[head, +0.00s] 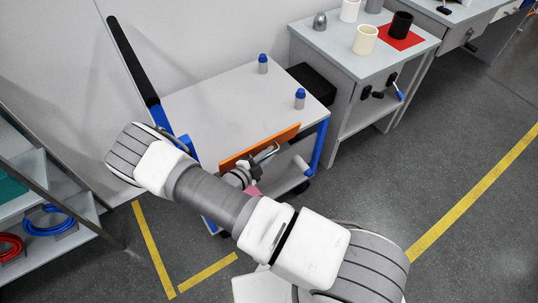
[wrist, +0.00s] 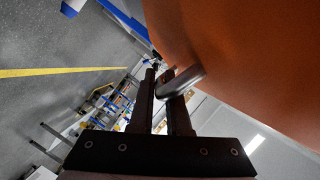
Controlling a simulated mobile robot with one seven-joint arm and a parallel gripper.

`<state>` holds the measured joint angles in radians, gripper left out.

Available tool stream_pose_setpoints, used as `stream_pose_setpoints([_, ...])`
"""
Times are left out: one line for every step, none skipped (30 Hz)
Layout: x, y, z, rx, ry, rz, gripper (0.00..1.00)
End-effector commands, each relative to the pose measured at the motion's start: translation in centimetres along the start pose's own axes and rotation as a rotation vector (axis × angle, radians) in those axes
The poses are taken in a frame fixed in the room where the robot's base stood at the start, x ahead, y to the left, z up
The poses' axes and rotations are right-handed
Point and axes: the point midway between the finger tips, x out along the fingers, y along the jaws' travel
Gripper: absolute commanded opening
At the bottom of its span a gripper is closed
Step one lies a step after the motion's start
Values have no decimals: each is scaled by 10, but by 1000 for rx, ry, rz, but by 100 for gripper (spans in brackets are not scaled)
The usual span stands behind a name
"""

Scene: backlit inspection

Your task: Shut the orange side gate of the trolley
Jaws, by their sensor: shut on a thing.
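The trolley (head: 215,105) has a pale grey top, blue corner posts and a long black push handle at its left. Its orange side gate (head: 283,133) shows as a narrow slanting band along the near edge of the top. In the wrist view the orange gate (wrist: 245,50) fills the upper right. A grey metal handle bar (wrist: 188,80) stands out from it. My gripper (wrist: 163,84) is shut on this bar. In the head view my gripper (head: 266,157) is at the near face of the gate, partly hidden by my arm.
A grey bench (head: 330,45) with cups and a red mat is behind at the right. A shelf rack (head: 50,235) with coiled hoses is at the left. Floor at the lower right is clear.

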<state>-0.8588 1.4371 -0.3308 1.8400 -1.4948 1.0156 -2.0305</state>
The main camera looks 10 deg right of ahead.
Motion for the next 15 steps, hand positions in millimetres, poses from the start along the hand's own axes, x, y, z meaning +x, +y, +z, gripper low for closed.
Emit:
stream_pose_setpoints([0, -2, 1, 2, -1, -2, 0])
stream_pose_setpoints([0, -2, 1, 2, -1, -2, 0])
stream_pose_setpoints([0, -2, 1, 2, -1, -2, 0])
stream_pose_setpoints([0, -2, 1, 3, -1, -2, 0])
stream_pose_setpoints([0, -2, 1, 2, -1, -2, 0])
stream_pose_setpoints([0, -2, 1, 3, -1, -2, 0])
stream_pose_setpoints([0, -2, 1, 3, -1, -2, 0])
stream_pose_setpoints([0, -2, 1, 3, -1, -2, 0])
stream_pose_setpoints([0, -2, 1, 3, -2, -2, 0])
stream_pose_setpoints([0, -2, 1, 3, -2, -2, 0])
stream_pose_setpoints([0, -2, 1, 3, -2, -2, 17])
stream_pose_setpoints([0, -2, 1, 3, -2, -2, 24])
stream_pose_setpoints([0, -2, 1, 2, -2, -2, 27])
stream_pose_setpoints([0, -1, 1, 2, -1, -2, 27])
stream_pose_setpoints([0, -1, 1, 2, -1, -2, 27])
